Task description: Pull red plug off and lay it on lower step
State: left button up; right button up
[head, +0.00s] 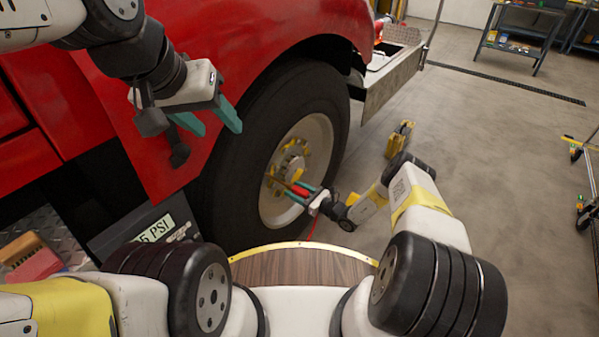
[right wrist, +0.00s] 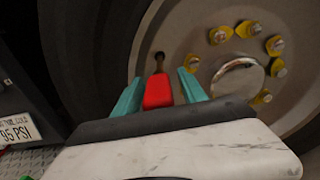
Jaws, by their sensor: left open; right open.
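The red plug (head: 301,191) is at the front wheel's rim, and the right wrist view shows its red body (right wrist: 157,92) with a dark stem end beyond it. My right gripper (right wrist: 158,88) is open, with one teal finger on each side of the plug; a gap shows on both sides. It also shows in the head view (head: 297,190), in front of the wheel. My left gripper (head: 219,129) is open and empty, high beside the red fender. A diamond-plate step (head: 42,228) is at the lower left, partly hidden by my left arm.
The tyre (head: 240,160) and pale rim with yellow lug-nut markers (right wrist: 249,30) are close to my right gripper. A dark panel with a PSI label (head: 157,229) stands between wheel and step.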

aim_at(308, 196)
dwell(0.3)
grip_shut()
dwell(1.3)
jog(key=shift+v, duration=3)
